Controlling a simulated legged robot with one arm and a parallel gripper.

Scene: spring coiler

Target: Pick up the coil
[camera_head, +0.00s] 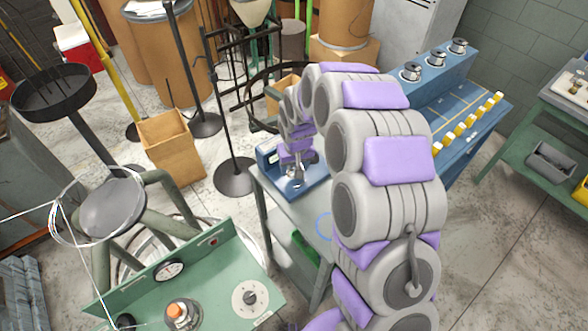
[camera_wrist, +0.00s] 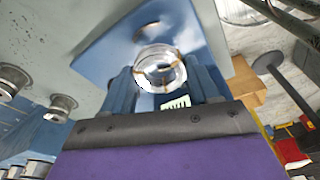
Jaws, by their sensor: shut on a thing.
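A shiny silver coil (camera_wrist: 158,70) sits between the two dark blue fingers of my gripper (camera_wrist: 163,80) in the wrist view. The fingers press on it from both sides. Behind it is a blue plate (camera_wrist: 97,50) with a round mark on it. In the head view my gripper (camera_head: 297,170) points down over a blue fixture (camera_head: 318,190) at the end of a grey table. The coil is too small and covered there to make out clearly. I cannot tell whether it still touches the plate.
Several metal spools stand on a blue rack (camera_head: 447,78), with yellow blocks (camera_head: 472,128) along its edge. A green control panel (camera_head: 207,280) with a gauge and a red-orange button is at the front. A black stand (camera_head: 237,178) and a cardboard box (camera_head: 172,148) are to the left.

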